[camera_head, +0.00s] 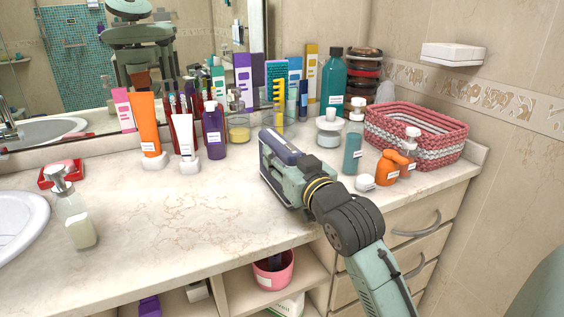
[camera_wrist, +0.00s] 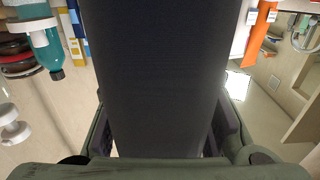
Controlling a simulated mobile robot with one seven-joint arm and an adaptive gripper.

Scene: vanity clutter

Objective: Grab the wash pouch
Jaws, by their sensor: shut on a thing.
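The wash pouch (camera_head: 281,146) is a dark navy, long, flat-sided thing. In the head view its upper part shows between the fingers of my gripper (camera_head: 275,160), over the middle of the counter. The gripper hides its lower part, and I cannot tell whether it touches the counter. In the wrist view the pouch (camera_wrist: 152,75) fills the middle as a wide dark band, with a green finger on each side. My gripper is shut on it.
A white jar (camera_head: 329,130), a teal bottle (camera_head: 352,151), an orange bottle (camera_head: 387,168) and a pink-white basket (camera_head: 416,135) crowd the right. Tubes and bottles line the mirror. A soap dispenser (camera_head: 74,215) stands left by the sink (camera_head: 20,222). The counter's middle front (camera_head: 180,225) is clear.

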